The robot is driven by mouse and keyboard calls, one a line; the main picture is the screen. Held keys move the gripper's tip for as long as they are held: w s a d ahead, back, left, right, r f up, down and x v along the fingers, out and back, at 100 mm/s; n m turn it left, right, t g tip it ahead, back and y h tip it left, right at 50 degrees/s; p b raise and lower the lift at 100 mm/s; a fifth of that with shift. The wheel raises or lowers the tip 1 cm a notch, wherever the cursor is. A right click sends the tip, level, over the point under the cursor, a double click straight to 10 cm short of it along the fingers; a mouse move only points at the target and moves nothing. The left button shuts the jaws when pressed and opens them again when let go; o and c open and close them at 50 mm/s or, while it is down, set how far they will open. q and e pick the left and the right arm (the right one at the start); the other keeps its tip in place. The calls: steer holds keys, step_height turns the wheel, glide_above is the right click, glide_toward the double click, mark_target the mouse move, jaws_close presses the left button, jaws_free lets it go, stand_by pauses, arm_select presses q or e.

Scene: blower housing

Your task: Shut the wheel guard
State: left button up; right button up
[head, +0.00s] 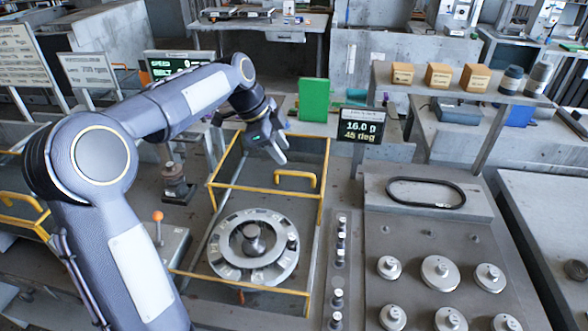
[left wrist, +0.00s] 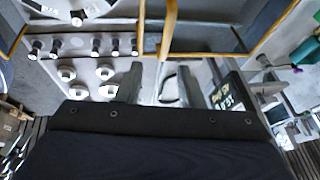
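The wheel guard (head: 322,160) is a see-through panel with a yellow frame. It stands raised at the back of the yellow-edged housing, so the round grey wheel (head: 254,247) is uncovered in front of it. A yellow handle (head: 295,176) sits on the guard; a yellow bar of it also shows in the left wrist view (left wrist: 169,30). My left gripper (head: 281,158) hangs near the guard, just above and left of the handle. In the left wrist view its fingers (left wrist: 161,82) are apart with nothing between them. My right gripper is out of view.
A display (head: 361,130) and a green block (head: 314,100) stand behind the guard. A row of small knobs (head: 340,240) and a plate with several round weights (head: 441,271) lie to the right. An orange-tipped lever (head: 158,217) is at the left.

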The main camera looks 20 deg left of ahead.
mark_target(297, 172)
arm_select(q)
steer(key=shift+m, duration=0.3)
steer(key=x, duration=0.5)
steer(key=w+p+x, duration=0.1)
steer(key=x, duration=0.2)
steer(key=shift+a+f, duration=0.15)
jaws_close()
